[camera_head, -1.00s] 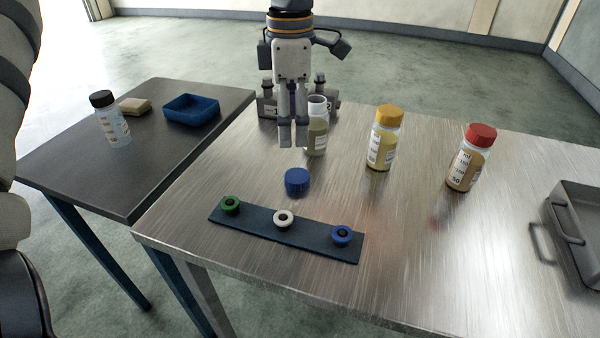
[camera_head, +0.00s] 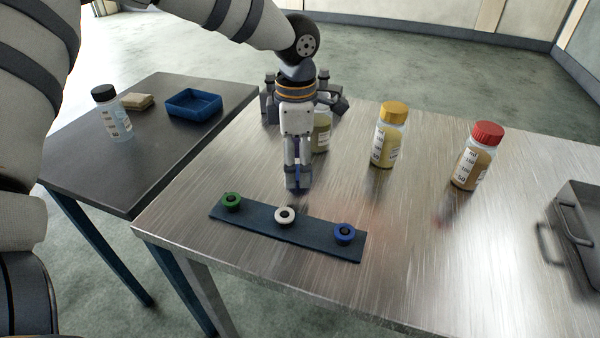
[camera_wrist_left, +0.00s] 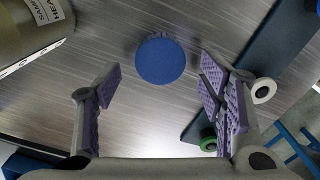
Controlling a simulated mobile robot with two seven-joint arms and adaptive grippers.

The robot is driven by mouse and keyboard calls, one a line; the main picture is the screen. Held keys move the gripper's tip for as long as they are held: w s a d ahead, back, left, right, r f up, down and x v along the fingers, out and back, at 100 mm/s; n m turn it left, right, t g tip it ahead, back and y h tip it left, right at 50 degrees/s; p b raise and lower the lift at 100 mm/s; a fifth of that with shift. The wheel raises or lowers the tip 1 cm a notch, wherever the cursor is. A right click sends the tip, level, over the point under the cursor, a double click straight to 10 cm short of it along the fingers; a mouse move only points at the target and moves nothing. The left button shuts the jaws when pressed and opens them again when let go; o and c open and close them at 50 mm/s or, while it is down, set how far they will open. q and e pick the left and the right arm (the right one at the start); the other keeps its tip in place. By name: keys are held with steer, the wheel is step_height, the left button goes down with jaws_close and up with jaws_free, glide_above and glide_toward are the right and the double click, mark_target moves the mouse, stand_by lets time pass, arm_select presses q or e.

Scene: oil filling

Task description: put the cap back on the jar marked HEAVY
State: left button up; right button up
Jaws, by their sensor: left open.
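The blue cap (camera_wrist_left: 160,60) lies on the metal table, seen from above in the left wrist view between and slightly beyond my fingertips. In the head view my fingers mostly hide it. My left gripper (camera_head: 298,184) points down over the cap, open, with a finger on either side and no clear contact. The uncapped jar (camera_head: 321,132) stands behind the gripper, partly hidden by it. In the left wrist view a jar (camera_wrist_left: 22,35) at the upper left has a label showing "HEA". My right gripper is not in view.
A dark strip (camera_head: 258,220) with green, white and blue rings lies in front of the gripper. A yellow-capped jar (camera_head: 388,135) and a red-capped jar (camera_head: 477,156) stand to the right. A grey tray (camera_head: 582,215) is far right. A side table (camera_head: 75,170) holds a black-capped bottle (camera_head: 112,115) and blue tray (camera_head: 193,104).

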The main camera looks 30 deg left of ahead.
arm_select(q)
steer(key=shift+f, duration=0.9)
steer(key=shift+c, duration=0.3)
steer(key=c, duration=0.7)
steer(key=shift+c, duration=0.2)
